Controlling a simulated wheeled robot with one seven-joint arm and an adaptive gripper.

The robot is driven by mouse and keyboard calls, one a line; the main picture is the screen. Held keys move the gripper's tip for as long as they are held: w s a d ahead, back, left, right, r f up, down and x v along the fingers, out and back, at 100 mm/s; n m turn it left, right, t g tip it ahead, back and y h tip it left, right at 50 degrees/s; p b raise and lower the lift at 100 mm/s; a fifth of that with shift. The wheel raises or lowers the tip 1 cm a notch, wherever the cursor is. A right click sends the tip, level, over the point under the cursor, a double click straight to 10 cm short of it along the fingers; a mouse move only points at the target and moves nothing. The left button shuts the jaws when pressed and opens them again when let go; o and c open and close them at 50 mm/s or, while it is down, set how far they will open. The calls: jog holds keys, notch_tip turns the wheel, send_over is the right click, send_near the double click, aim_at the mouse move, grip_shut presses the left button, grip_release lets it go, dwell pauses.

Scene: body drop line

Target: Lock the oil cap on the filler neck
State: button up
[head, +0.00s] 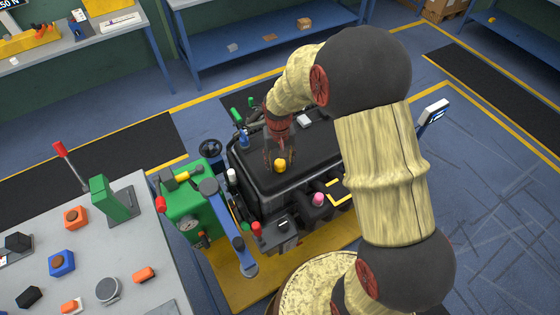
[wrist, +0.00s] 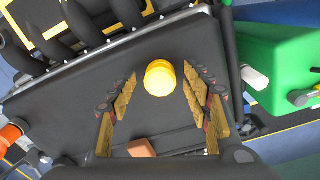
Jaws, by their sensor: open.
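The yellow oil cap (head: 280,166) sits on top of the black engine cover (head: 310,150), near its front edge. In the wrist view the cap (wrist: 159,78) shows as a round yellow knob between and just beyond my fingertips. My gripper (head: 279,158) is open above the cap, with one finger (wrist: 118,105) to its left and the other (wrist: 203,100) to its right. The fingers look apart from the cap. The filler neck is hidden under the cap, and I cannot tell how the cap is seated.
A green unit with a blue lever (head: 228,228) stands left of the engine. A grey table (head: 125,265) with blocks and a red-topped lever is at the lower left. A pink cap (head: 318,199) and a red cap (head: 256,229) stand at the engine's front.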

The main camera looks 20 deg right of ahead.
aim_at(279, 162)
notch_tip(279, 162, up, 12)
dwell(0.7)
jog(key=shift+a, duration=0.1)
jog(key=s+n+t+b, duration=0.1)
jog(key=s+t+b, duration=0.4)
jog(key=s+b, duration=1.4)
jog(key=s+f, duration=0.1)
jog(key=s, duration=0.2)
jog(key=shift+s+n+t, duration=0.25)
jog(key=shift+n+t, duration=0.05)
